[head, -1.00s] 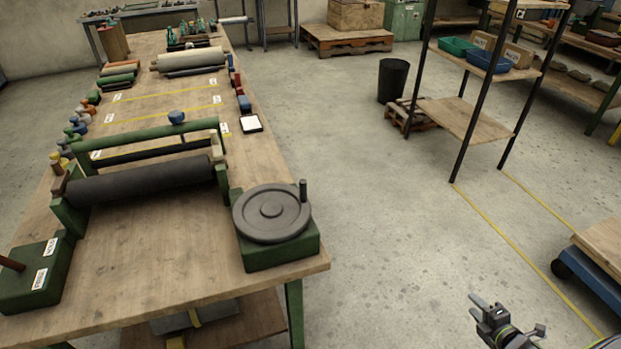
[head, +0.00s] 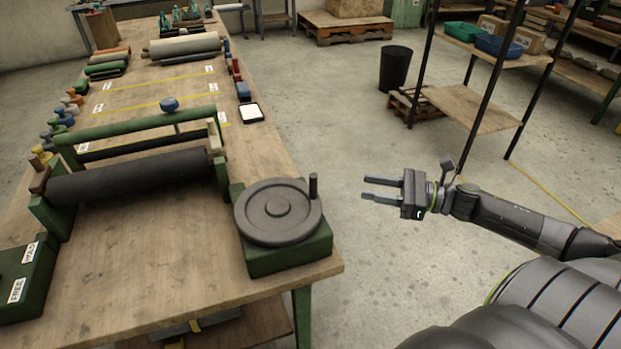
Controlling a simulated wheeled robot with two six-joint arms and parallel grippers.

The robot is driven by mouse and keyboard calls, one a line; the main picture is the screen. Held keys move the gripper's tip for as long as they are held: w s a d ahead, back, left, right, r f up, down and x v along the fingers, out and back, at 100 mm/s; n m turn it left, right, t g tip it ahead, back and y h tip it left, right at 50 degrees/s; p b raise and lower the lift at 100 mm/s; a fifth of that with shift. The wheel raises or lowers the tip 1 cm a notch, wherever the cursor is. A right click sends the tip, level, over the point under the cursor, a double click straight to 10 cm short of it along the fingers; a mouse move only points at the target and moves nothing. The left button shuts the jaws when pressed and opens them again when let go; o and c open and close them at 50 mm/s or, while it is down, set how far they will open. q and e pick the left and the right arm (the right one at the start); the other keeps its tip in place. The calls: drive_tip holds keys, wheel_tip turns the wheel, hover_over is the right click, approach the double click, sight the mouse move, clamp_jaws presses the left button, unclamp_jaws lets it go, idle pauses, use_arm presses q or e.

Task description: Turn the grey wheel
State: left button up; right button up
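The grey wheel (head: 278,212) lies flat on top of a green block (head: 288,256) at the right front corner of the workbench. A dark upright handle (head: 313,187) stands on the wheel's right rim, toward the back. My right gripper (head: 368,188) is to the right of the wheel, out past the bench edge over the floor. Its two fingers point left toward the bench and are spread apart with nothing between them. The gripper does not touch the wheel or the handle. My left gripper is not in view.
A dark roller (head: 130,177) in a green frame sits left of the wheel. A green box (head: 22,280) with FREE and HOLD labels is at the bench's left front. A black-framed shelf (head: 470,105) stands behind my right arm.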

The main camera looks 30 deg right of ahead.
drive_tip(key=x, duration=0.5)
drive_tip(key=p, duration=0.2)
hover_over(313, 197)
drive_tip(key=d, duration=0.1)
drive_tip(key=shift+d+r, duration=0.1)
drive_tip(key=shift+w+a, duration=0.3)
drive_tip(key=shift+w, duration=0.1)
drive_tip(key=shift+c, duration=0.5)
clamp_jaws()
